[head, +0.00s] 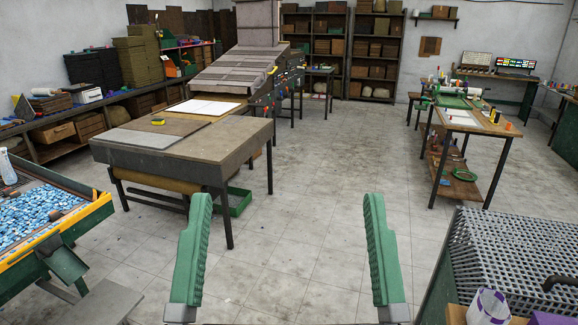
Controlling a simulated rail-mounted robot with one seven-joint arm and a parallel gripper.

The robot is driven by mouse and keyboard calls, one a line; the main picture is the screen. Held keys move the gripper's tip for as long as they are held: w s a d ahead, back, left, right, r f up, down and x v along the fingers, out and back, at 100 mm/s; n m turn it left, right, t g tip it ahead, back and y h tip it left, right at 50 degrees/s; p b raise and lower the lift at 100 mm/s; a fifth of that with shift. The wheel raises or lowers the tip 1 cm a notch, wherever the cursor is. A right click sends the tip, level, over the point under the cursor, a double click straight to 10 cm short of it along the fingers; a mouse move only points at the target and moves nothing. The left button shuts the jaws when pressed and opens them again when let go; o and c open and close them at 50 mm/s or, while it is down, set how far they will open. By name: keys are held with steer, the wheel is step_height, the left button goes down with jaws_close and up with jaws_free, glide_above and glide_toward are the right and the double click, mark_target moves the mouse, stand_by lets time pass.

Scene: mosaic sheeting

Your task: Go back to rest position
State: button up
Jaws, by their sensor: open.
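My gripper (288,197) shows at the bottom middle of the head view. Its two green ribbed fingers point up and stand wide apart. Only floor shows between them, and they hold nothing. The rest of my arm is out of view.
Tiled floor (300,215) is clear ahead. A wooden worktable (235,135) with sheets stands ahead left, a long narrow table (470,120) at right. A bin of blue tiles (45,215) is at near left, a metal grate (520,250) at near right. Shelves (375,50) line the back.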

step_height(320, 180, up, 23)
steer(key=p, duration=2)
steer(key=shift+p, duration=0.3)
steer(key=shift+a+r, duration=0.1)
